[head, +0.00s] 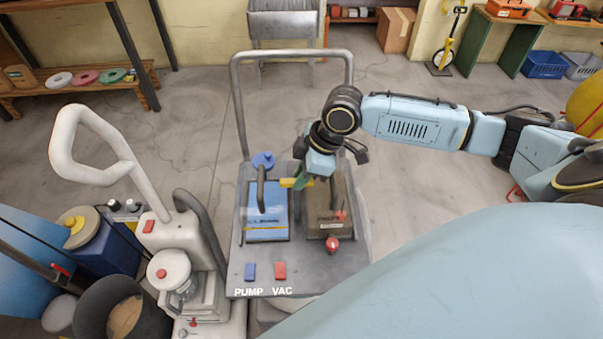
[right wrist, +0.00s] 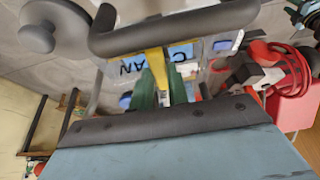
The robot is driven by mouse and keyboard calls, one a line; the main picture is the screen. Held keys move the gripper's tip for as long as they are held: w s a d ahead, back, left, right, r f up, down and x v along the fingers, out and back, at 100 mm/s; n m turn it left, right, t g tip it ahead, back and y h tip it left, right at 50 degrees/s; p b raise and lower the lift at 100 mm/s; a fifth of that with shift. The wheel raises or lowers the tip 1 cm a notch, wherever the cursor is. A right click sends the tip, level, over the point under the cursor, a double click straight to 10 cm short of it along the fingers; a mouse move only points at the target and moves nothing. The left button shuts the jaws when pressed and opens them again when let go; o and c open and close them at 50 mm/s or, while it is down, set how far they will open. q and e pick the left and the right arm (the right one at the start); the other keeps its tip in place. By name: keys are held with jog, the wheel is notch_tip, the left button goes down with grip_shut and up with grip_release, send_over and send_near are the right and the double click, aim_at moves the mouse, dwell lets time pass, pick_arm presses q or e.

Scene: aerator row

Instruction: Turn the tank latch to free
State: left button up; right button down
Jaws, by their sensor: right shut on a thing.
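The yellow tank latch (head: 289,183) lies across the top of the gap between a blue tank (head: 267,222) and a brown tank (head: 324,225) on the grey machine. It points sideways, its left end over the blue tank. My right gripper (head: 303,181) reaches down from above with its green fingers at the latch's right part. In the right wrist view the yellow latch (right wrist: 156,60) sits between the green fingers (right wrist: 162,88), which are shut on it. The latch's pivot is hidden by the gripper. My left gripper is not in view.
A dark handle (head: 261,188) rises over the blue tank, close left of the gripper. A tall grey push bar (head: 237,100) stands behind. PUMP (head: 250,271) and VAC (head: 280,270) switches are at the front. A white machine (head: 185,250) stands left. Floor to the right is clear.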

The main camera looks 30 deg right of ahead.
jog(key=n+g+p, duration=0.1)
jog(key=n+p, duration=0.1)
jog(key=shift+w+r+y+p, duration=0.1)
jog(key=shift+r+y+p, duration=0.05)
jog(key=shift+y+p, duration=0.15)
jog(key=shift+w+n+g+p, duration=0.15)
jog(key=shift+n+g+p, duration=0.25)
jog(key=shift+n, duration=0.6)
jog(key=shift+w+n+g+p, duration=0.1)
jog(key=shift+n+g+p, duration=0.2)
jog(key=shift+n, duration=0.7)
jog(key=n+g, duration=0.1)
jog(key=n, duration=0.1)
jog(key=shift+w+n, duration=0.1)
jog(key=shift+n, duration=0.2)
jog(key=n+g, duration=0.1)
jog(key=n, duration=0.1)
jog(key=shift+w+n, duration=0.15)
jog(key=shift+n, duration=0.25)
jog(key=n+g+h, duration=0.1)
jog(key=n, duration=0.2)
jog(key=n+h+b, duration=0.1)
jog(key=n, duration=0.2)
jog(key=shift+w+a+g, duration=0.15)
jog(key=shift+a+g, duration=0.05)
jog(key=shift+g, duration=0.2)
jog(key=shift+n, duration=0.4)
